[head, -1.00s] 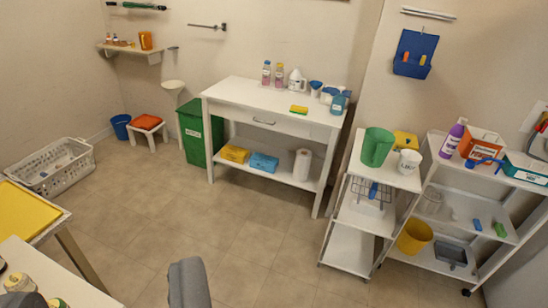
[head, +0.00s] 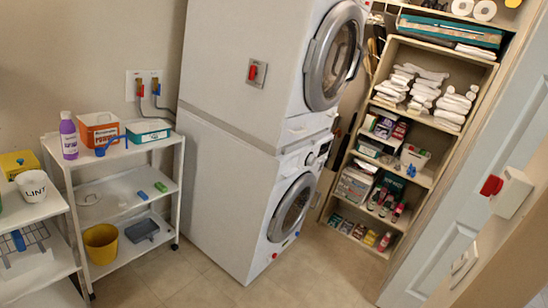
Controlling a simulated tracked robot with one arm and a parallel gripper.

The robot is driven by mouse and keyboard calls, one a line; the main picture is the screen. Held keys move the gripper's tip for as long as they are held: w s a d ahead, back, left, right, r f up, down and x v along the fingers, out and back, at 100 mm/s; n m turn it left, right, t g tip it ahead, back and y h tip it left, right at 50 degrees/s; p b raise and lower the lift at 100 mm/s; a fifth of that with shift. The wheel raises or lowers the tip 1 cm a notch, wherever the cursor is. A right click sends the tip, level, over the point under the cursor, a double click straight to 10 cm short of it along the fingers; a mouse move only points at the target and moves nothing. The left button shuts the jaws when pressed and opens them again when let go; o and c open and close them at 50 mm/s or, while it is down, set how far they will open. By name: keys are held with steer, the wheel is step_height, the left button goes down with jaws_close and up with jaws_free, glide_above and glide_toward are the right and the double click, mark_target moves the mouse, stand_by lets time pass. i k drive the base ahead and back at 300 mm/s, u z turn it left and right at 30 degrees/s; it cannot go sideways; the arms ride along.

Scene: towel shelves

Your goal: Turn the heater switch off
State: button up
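Two red switch-like parts show, and I cannot tell which is the heater switch. One is a small red switch on a grey plate (head: 257,72), fixed to the side of the upper white machine. The other is a red lever or knob (head: 491,185) on a white box (head: 512,193) on the wall at the right. The on or off position of either cannot be read from here. My gripper is not in view.
Two stacked white front-loading machines (head: 225,165) stand in the middle. A white shelf cart (head: 120,158) with bottles and boxes stands to their left. A tall shelf unit (head: 480,95) with towels and a pale blue door (head: 455,190) are at the right. Some floor (head: 310,275) is clear in front.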

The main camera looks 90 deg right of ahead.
mark_target(494, 184)
steer(key=u, duration=5.75)
steer(key=k, duration=1.2)
steer(key=u, duration=0.15)
